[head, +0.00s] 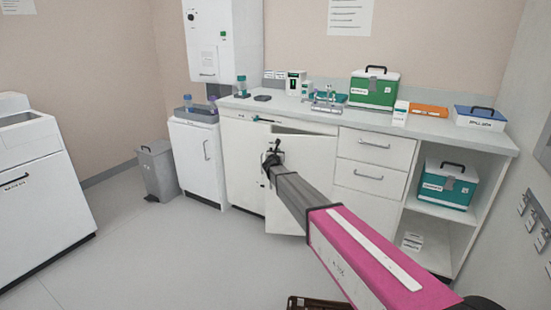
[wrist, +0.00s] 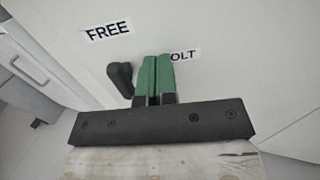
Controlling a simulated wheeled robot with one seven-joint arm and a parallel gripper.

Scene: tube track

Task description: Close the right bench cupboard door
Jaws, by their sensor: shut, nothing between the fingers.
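The right bench cupboard door (head: 310,157) is a white panel under the worktop, standing ajar with a dark gap above its top edge. My arm reaches across the head view to its left part, where my gripper (head: 270,158) looks small and dark. In the wrist view the green fingers of my gripper (wrist: 157,62) are shut together and empty, in front of the white door face (wrist: 215,25). A black knob (wrist: 121,78) is just left of the fingers. Labels reading "FREE" (wrist: 108,30) and "OLT" (wrist: 182,55), partly covered, are on the door. Whether the fingertips touch it I cannot tell.
The left cupboard door (head: 240,165) looks closed. Drawers (head: 372,150) and an open shelf with a teal box (head: 447,185) are to the right. A white cabinet (head: 198,165) and a grey bin (head: 158,170) stand left. The floor (head: 150,255) at front left is clear.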

